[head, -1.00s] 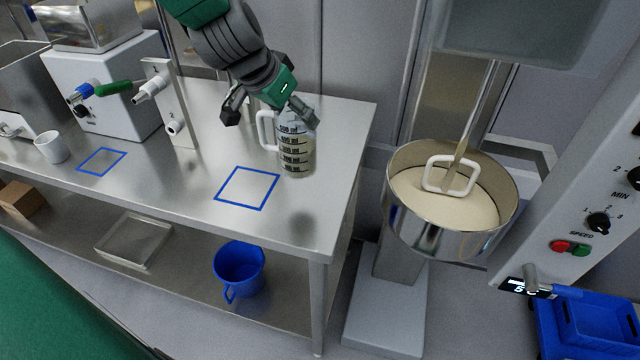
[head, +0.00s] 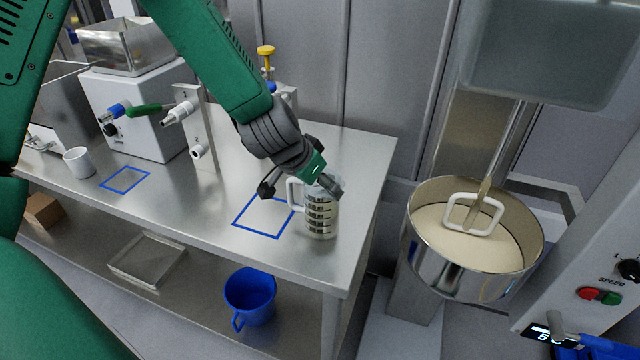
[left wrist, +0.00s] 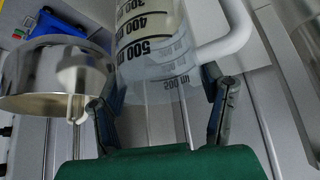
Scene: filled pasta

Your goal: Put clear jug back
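The clear jug (head: 319,214), with dark volume marks and a white handle, is upright at the right edge of the blue-outlined square (head: 240,222) on the steel table. I cannot tell whether its base touches the tabletop. My left gripper (head: 300,188) is at the top of the jug, with its fingers on either side. In the left wrist view, the jug (left wrist: 155,40) sits between both fingers of the gripper (left wrist: 162,95), which lie against its sides near the rim. The handle is beside the right finger there. My right gripper is not in view.
A mixing bowl (head: 425,262) of pale dough stands right of the table. A white machine (head: 140,105), a tap panel (head: 196,125) and a white cup (head: 78,162) are on the table's left. A blue jug (head: 250,295) and a shallow tray (head: 120,262) are on the lower shelf.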

